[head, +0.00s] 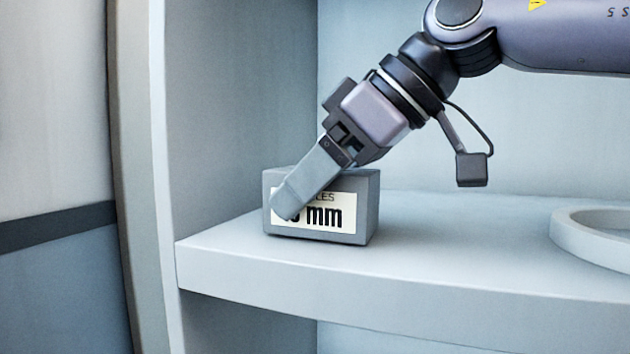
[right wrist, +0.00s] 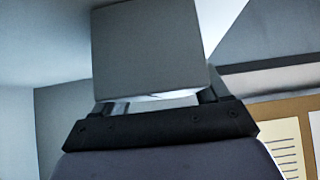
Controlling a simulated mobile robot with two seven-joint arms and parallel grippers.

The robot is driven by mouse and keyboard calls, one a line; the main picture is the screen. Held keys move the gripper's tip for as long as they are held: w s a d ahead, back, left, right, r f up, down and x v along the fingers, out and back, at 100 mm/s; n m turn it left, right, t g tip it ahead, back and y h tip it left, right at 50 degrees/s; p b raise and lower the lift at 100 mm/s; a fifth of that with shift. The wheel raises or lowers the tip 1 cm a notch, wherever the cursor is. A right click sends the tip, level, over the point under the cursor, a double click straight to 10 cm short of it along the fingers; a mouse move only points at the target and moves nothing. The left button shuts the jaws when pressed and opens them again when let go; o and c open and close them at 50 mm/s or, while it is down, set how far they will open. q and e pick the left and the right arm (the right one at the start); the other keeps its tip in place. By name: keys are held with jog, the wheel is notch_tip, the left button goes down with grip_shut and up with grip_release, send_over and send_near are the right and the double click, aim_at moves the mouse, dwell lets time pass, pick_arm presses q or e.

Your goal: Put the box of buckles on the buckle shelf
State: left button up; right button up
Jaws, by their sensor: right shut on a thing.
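The box of buckles (head: 368,210) is a small grey box with a white label, partly hidden, that reads "mm" at its end. In the head view it sits upright on the light grey shelf (head: 420,257), near the shelf's left end. My right gripper (head: 290,207) comes down at a slant from the upper right and is shut on the box, one finger lying across its labelled front. In the right wrist view the grey box (right wrist: 152,50) fills the space in front of the gripper (right wrist: 155,98). The far finger is hidden in the head view. My left gripper is not in view.
A pale round ring (head: 585,235) lies on the shelf at the right. A side wall (head: 240,110) stands left of the box, and a back wall (head: 540,130) behind. The shelf between the box and the ring is clear. The wrist view shows a brown board (right wrist: 290,125) with paper.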

jog(key=shift+f, duration=0.1)
jog(key=o, duration=1.4)
jog(key=shift+r, duration=0.2)
jog(key=v, duration=1.2)
jog(key=shift+b, duration=0.35)
jog(key=shift+f, duration=0.1)
